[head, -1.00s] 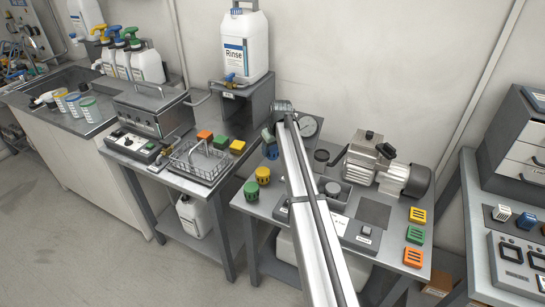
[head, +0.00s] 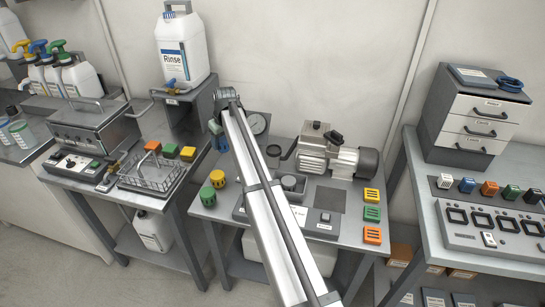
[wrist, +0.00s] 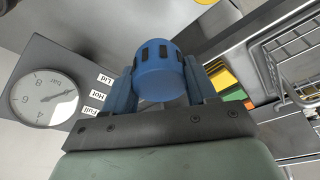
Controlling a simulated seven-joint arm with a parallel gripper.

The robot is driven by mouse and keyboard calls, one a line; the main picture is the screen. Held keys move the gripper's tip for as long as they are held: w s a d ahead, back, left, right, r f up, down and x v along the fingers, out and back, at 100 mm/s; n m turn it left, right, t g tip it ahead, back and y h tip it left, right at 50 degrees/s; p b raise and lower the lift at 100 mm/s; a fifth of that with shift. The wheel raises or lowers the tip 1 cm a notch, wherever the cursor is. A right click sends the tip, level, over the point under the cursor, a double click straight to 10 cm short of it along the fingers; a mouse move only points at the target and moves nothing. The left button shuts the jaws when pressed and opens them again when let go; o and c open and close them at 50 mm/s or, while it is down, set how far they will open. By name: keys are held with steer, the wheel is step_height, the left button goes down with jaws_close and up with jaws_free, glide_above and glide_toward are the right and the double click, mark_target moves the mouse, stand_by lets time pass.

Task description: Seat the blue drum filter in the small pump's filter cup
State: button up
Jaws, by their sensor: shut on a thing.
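The blue drum filter (wrist: 158,72) is held between the two fingers of my gripper (wrist: 165,88) in the wrist view, its slotted rim facing away from the palm. In the head view the blue filter (head: 221,142) shows below my gripper (head: 216,127), above the left back part of the pump table. The small pump (head: 330,152), silver with a dark motor end, stands at the back of that table, right of my gripper. A dark round cup-like part (head: 273,150) stands left of the pump; I cannot tell whether it is the filter cup. My arm hides part of the table.
A pressure gauge (head: 258,123) stands close right of my gripper. Yellow (head: 217,178) and green (head: 207,195) drum filters stand at the table's left. Square yellow, green and orange filters (head: 372,235) line its right edge. A wire basket (head: 152,172) is on the left bench.

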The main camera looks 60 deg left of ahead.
steer(key=w+d+r, duration=0.2)
steer(key=w+d, duration=0.1)
steer(key=w, duration=0.5)
steer(key=w+d+r, duration=0.2)
steer(key=w+d, duration=0.2)
steer(key=w, duration=0.5)
steer(key=shift+w+d+r, duration=0.15)
steer(key=shift+w+d, duration=0.05)
steer(key=shift+d, duration=0.1)
steer(key=shift+f, duration=2.8)
steer(key=shift+f, duration=0.6)
steer(key=o, duration=0.8)
steer(key=shift+c, duration=0.2)
steer(key=shift+r, duration=0.1)
